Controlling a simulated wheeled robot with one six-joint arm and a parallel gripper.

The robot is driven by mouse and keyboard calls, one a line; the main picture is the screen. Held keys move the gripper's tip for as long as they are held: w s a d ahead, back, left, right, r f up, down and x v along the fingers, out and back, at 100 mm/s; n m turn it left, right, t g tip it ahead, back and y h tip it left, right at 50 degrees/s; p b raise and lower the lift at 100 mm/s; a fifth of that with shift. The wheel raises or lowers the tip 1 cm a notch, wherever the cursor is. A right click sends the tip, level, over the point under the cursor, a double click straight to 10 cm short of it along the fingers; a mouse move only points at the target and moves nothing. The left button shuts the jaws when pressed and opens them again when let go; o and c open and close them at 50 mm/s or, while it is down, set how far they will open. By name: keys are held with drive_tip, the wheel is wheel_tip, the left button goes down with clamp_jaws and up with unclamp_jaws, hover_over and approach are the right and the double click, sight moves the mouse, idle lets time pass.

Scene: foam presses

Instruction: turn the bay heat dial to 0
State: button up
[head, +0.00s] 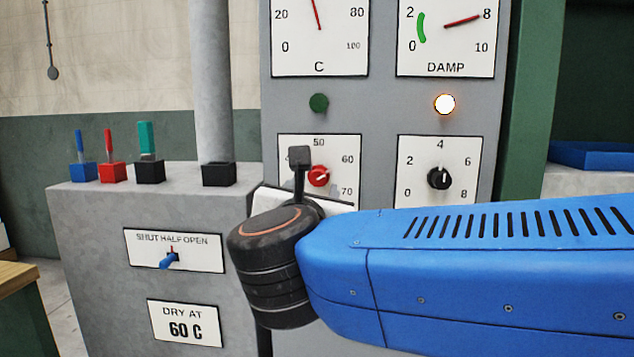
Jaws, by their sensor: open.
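A black dial (439,178) sits on a white plate on the right of the grey panel, with its scale running from 0 at lower left through 4 at the top to 8 at lower right. Its pale mark looks roughly upward, but is too small to read exactly. A red dial (318,176) on the left plate has 50, 60 and 70 showing. My arm hides the lower edges of both plates, so I cannot read any dial name. My gripper (300,160) is open and empty, overlapping the red dial's plate, left of the black dial; contact cannot be judged.
Above are a C gauge (319,35), a DAMP gauge (446,35), a dark green lamp (318,102) and a lit lamp (444,103). Left are several levers, a grey post (212,90), and a SHUT HALF OPEN switch (170,258) above a DRY AT 60 C sign (185,323).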

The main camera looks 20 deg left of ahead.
sight(317, 179)
drive_tip(key=shift+x, duration=3.15)
drive_tip(key=c, duration=1.1)
drive_tip(key=shift+o, duration=0.2)
